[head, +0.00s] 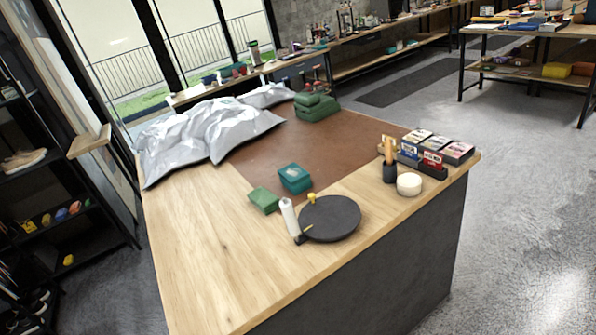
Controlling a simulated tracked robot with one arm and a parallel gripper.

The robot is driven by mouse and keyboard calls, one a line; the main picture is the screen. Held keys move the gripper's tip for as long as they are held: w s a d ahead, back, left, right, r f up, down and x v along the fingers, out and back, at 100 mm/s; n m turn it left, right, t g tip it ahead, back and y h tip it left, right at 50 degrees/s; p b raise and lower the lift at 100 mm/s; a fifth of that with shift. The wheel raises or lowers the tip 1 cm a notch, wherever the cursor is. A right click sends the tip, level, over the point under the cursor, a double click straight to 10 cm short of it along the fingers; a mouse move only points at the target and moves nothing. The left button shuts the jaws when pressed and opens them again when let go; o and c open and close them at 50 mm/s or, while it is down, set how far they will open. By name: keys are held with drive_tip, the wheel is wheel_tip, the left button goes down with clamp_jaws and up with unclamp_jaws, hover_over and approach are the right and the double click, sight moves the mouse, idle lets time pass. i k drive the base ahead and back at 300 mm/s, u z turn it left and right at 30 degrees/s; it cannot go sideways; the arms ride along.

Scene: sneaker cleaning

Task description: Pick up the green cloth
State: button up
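A flat green item (264,200) that looks like a folded cloth lies on the wooden table (205,260), near the edge of the brown mat (345,148). A teal-green block-like item (295,178) sits just behind it to the right, on the mat. A stack of darker green folded items (315,107) lies at the mat's far end. I cannot tell for certain which of these is the green cloth. My gripper is not visible in the head view, and nothing held shows.
A round black disc (331,218) and a white cylinder (289,218) stand close to the flat green item. Crumpled silvery sheeting (205,130) covers the back left. A white jar (409,184), black cup (389,172) and card boxes (433,147) line the right edge. The table's front left is clear.

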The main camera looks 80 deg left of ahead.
sight(266, 200)
drive_tip(key=i, duration=2.05)
drive_tip(key=u, duration=3.4)
drive_tip(key=i, duration=1.05)
drive_tip(key=u, duration=0.05)
